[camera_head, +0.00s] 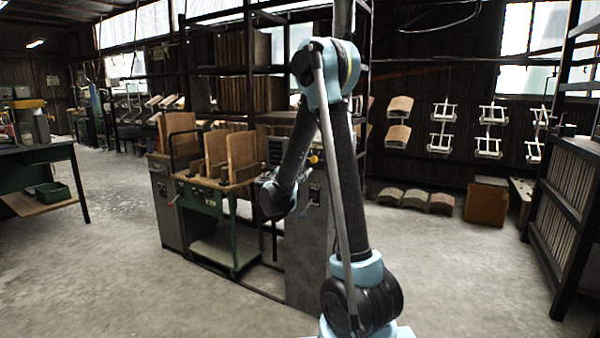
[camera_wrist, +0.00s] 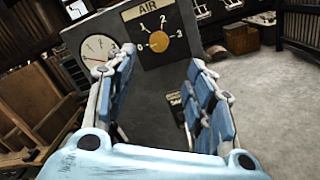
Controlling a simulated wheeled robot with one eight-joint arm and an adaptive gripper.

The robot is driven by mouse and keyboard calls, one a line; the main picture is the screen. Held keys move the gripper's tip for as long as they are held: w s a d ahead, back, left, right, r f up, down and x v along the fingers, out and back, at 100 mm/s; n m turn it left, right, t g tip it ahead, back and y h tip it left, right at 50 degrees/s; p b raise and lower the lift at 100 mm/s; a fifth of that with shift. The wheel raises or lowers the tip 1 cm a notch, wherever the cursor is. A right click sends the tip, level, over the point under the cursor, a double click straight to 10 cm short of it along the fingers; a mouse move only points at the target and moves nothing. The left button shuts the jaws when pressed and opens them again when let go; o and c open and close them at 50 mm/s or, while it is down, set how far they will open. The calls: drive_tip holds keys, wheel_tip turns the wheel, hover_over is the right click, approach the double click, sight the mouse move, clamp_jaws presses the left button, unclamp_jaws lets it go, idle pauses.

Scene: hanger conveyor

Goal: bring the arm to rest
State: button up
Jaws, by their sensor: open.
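My gripper (camera_wrist: 158,92) shows in the wrist view with its two blue-padded fingers spread wide and nothing between them. Beyond the fingers is a grey panel with a yellow dial (camera_wrist: 160,42) under an "AIR" label and a round white gauge (camera_wrist: 98,47) to its left. In the head view my arm stands up from the base, bends at the top and reaches down toward the grey cabinet (camera_head: 306,262). The gripper itself is hard to make out there. The yellow knob (camera_head: 314,160) shows just left of my upright link.
A green workbench (camera_head: 207,208) with upright wooden boards stands left of the cabinet. A dark table (camera_head: 70,155) is at the far left. A slatted rack (camera_head: 562,215) stands at the right. White hangers (camera_head: 489,147) hang at the back right. The floor between is clear.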

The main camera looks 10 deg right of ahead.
drive_tip(key=s+d+f+m+g+y, duration=0.15)
drive_tip(key=s+d+m+g, duration=0.25)
drive_tip(key=s+d+m, duration=0.45)
drive_tip(key=s+d+f+m+g+y, duration=0.1)
drive_tip(key=s+d+f+m+g, duration=0.4)
drive_tip(key=s, duration=0.7)
drive_tip(key=s+a+f+m+g+y, duration=0.1)
drive_tip(key=s+a+f+m+y, duration=0.1)
drive_tip(key=s, duration=0.6)
drive_tip(key=s+a+f+m+g+y, duration=0.1)
drive_tip(key=s+a+f+m+y, duration=0.1)
drive_tip(key=s, duration=0.7)
drive_tip(key=s+a+f+m+g+y, duration=0.2)
drive_tip(key=s+a+f+m+y, duration=0.1)
drive_tip(key=s, duration=0.6)
wheel_tip(320, 180, down, 3)
drive_tip(key=shift+s+r+m+y, duration=0.15)
drive_tip(key=shift+m+y, duration=0.3)
drive_tip(key=shift+m, duration=0.5)
